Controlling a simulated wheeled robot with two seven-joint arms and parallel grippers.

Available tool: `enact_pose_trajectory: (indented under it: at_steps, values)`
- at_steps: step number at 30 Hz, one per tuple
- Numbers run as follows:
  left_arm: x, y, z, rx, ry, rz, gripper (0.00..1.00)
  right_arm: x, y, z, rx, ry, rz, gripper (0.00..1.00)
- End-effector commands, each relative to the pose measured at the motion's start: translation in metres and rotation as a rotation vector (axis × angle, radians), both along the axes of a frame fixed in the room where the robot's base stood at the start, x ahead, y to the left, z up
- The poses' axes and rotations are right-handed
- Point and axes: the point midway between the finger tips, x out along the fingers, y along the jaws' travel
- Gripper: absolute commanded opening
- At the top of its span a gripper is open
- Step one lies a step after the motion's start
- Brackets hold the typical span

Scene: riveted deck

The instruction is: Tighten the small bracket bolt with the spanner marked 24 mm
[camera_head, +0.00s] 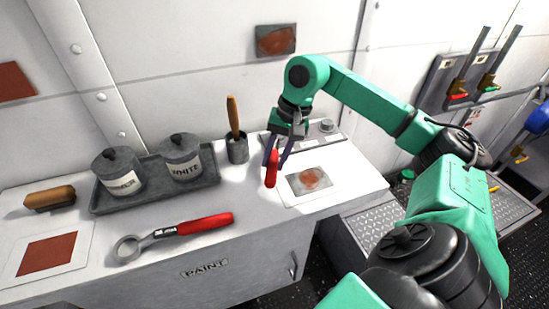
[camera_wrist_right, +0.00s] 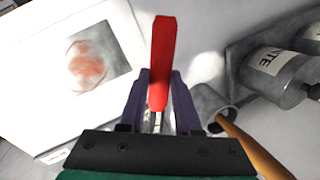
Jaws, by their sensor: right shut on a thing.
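My right gripper (camera_head: 272,160) is above the bench near its right end. It is shut on a red-handled tool (camera_head: 271,172), which hangs down between the fingers. In the right wrist view the red handle (camera_wrist_right: 163,60) points away from the purple fingers, with a little bare metal between them; the rest of the tool is hidden, and no marking shows. A ring-ended spanner (camera_head: 170,234) with a red handle lies on the bench front; its marking is too small to read surely. I cannot make out the bracket bolt. My left gripper is not in view.
A dark tray (camera_head: 155,190) holds two grey pots. A cup (camera_head: 237,150) with a wooden-handled tool stands beside it. A brush (camera_head: 49,198) lies at left. A card with a rusty patch (camera_head: 330,183) lies right of the gripper. Levers (camera_head: 470,65) are on the right wall.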

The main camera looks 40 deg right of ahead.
Motion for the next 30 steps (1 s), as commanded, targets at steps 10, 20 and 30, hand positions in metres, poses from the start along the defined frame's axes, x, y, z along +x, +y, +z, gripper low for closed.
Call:
enact_pose_trajectory:
  at_steps: [10,20,30]
  values:
    - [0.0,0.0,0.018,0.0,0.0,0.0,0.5,0.001,0.0,0.021,0.001,-0.003,-0.001,0.0]
    - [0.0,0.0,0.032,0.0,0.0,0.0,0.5,0.001,0.0,0.038,0.001,-0.003,-0.001,0.0]
    - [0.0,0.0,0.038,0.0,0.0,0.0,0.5,0.0,0.0,0.045,0.001,-0.002,0.0,0.0]
